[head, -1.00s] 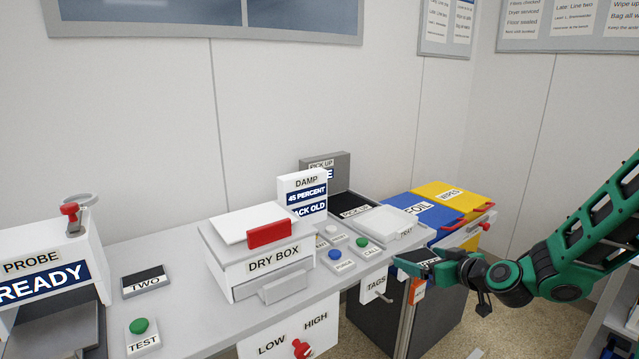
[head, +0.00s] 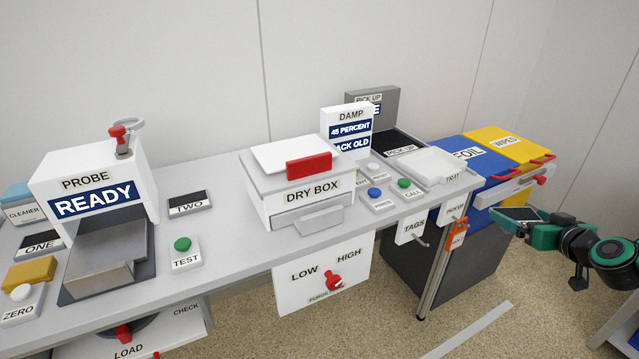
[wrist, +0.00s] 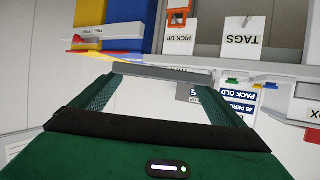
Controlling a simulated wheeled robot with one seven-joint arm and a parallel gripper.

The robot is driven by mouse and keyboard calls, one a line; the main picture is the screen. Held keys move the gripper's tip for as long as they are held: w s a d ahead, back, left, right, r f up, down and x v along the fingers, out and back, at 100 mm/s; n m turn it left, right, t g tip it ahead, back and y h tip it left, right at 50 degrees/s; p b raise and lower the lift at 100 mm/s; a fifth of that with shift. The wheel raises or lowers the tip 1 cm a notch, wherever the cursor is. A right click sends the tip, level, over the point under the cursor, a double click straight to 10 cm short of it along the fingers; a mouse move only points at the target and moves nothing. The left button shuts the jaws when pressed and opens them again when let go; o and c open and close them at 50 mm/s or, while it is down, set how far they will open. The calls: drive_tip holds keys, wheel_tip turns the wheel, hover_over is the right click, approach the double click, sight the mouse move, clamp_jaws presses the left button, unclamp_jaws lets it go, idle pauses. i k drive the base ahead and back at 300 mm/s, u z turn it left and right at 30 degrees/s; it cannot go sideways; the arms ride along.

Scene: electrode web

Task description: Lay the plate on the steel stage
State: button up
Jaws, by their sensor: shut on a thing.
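The steel stage (head: 98,284) is a bare grey metal block under the white PROBE housing (head: 92,180), whose sign reads READY, at the left of the bench in the head view. My gripper (head: 515,222) is at the far right, off the bench and in front of the blue bin. It is shut on the plate (head: 522,213), a thin, dark grey, flat piece. In the wrist view the plate shows as a grey strip (wrist: 160,71) across my fingertips. The plate and the stage are far apart, with most of the bench between them.
The bench (head: 235,240) also holds the DRY BOX (head: 285,204), the DAMP sign (head: 346,130), a TEST button (head: 182,244) and a white TRAY (head: 436,165). TAGS (head: 411,227) hang at its right front. Blue (head: 480,185) and yellow (head: 505,143) bins stand beyond the right end.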

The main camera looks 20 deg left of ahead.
sight(108, 246)
drive_tip(key=z, duration=0.4)
drive_tip(key=k, duration=2)
drive_tip(key=u, duration=1.3)
drive_tip(key=i, duration=1)
drive_tip(key=z, duration=0.05)
